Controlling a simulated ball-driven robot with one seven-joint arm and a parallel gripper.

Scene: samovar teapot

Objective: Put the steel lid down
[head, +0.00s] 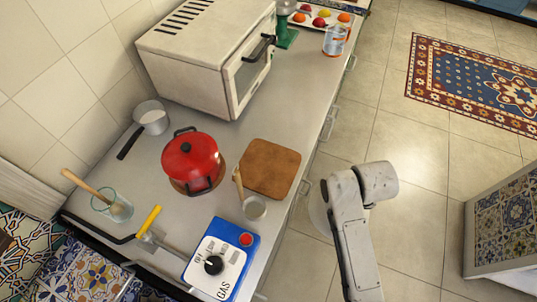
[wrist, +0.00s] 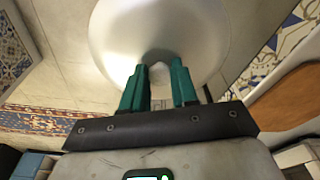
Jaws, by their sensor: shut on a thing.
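The steel lid (wrist: 160,28) is a pale round disc filling the top middle of the wrist view. My gripper (wrist: 158,76) has its two green fingers shut on the small knob at the lid's centre. In the head view, a pale curved edge of the lid (head: 317,210) shows left of my arm, over the floor side of the counter's front edge. My arm hides the rest of the lid and the fingers there. The lid is held in the air, clear of the counter (head: 178,222).
A red pot (head: 190,160), a wooden board (head: 270,168), a steel saucepan (head: 151,117), a ladle (head: 254,207) and a blue-and-white gas panel (head: 222,262) occupy the near counter. A white oven (head: 205,50) stands behind. Bare counter shows right of the oven.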

